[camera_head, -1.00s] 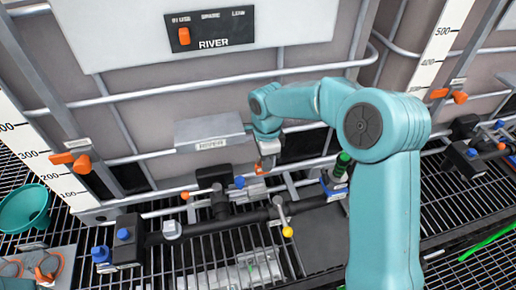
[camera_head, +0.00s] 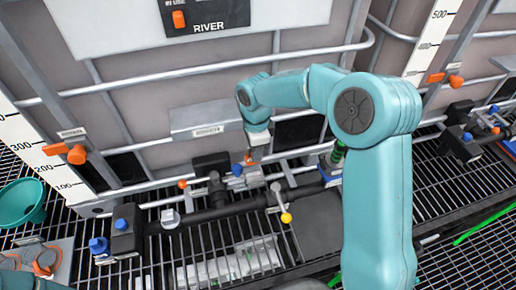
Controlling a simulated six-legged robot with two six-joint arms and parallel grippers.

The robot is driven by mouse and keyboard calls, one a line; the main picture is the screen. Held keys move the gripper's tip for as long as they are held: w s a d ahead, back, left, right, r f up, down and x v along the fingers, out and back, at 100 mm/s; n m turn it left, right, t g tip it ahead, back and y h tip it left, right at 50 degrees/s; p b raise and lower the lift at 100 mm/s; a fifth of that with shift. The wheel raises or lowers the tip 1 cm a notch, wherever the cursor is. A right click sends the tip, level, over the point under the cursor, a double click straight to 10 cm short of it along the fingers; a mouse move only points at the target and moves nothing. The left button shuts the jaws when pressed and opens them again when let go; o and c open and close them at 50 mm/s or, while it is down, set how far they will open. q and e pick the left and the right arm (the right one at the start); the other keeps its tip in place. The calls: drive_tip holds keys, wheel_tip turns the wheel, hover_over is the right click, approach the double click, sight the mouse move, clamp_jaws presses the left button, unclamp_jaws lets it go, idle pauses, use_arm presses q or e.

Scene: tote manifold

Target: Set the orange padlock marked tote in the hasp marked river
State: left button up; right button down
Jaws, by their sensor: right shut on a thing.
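My right gripper (camera_head: 251,155) points down at the front of the tote marked RIVER (camera_head: 208,26), just above the black valve pipe. It is shut on a small orange thing (camera_head: 249,160), which looks like the orange padlock; the fingers hide most of it and its marking cannot be read. Small grey metal parts (camera_head: 246,179) lie just below it, beside a blue knob (camera_head: 237,169). They may belong to the hasp, but I cannot make out its shape or marking, nor whether the padlock touches it. My left gripper is not in view.
A black valve pipe (camera_head: 188,220) with a yellow-tipped lever (camera_head: 286,217) runs along the tote's foot above a grating. A grey ledge (camera_head: 205,121) juts out left of my right wrist.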

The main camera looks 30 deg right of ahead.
drive_tip(key=f, duration=0.1)
drive_tip(key=d+f+b, duration=0.1)
drive_tip(key=f, duration=0.1)
drive_tip(key=shift+f, duration=0.15)
drive_tip(key=shift+w+a+f+b, duration=0.1)
drive_tip(key=shift+f+b, duration=0.2)
drive_tip(key=shift+b, duration=0.25)
drive_tip(key=shift+s+a+f+b, duration=0.2)
drive_tip(key=shift+f+b, duration=0.35)
drive_tip(key=shift+b, duration=0.1)
drive_tip(key=shift+w+d+f+b, duration=0.1)
drive_tip(key=shift+d+f+b, duration=0.1)
drive_tip(key=shift+f+b, duration=0.8)
drive_tip(key=shift+a+f+b, duration=0.15)
drive_tip(key=shift+f+b, duration=0.6)
drive_tip(key=shift+f, duration=0.2)
drive_tip(key=shift+f+b, duration=0.3)
drive_tip(key=shift+f, duration=0.1)
drive_tip(key=shift+r, duration=0.1)
drive_tip(key=c, duration=0.9)
unclamp_jaws()
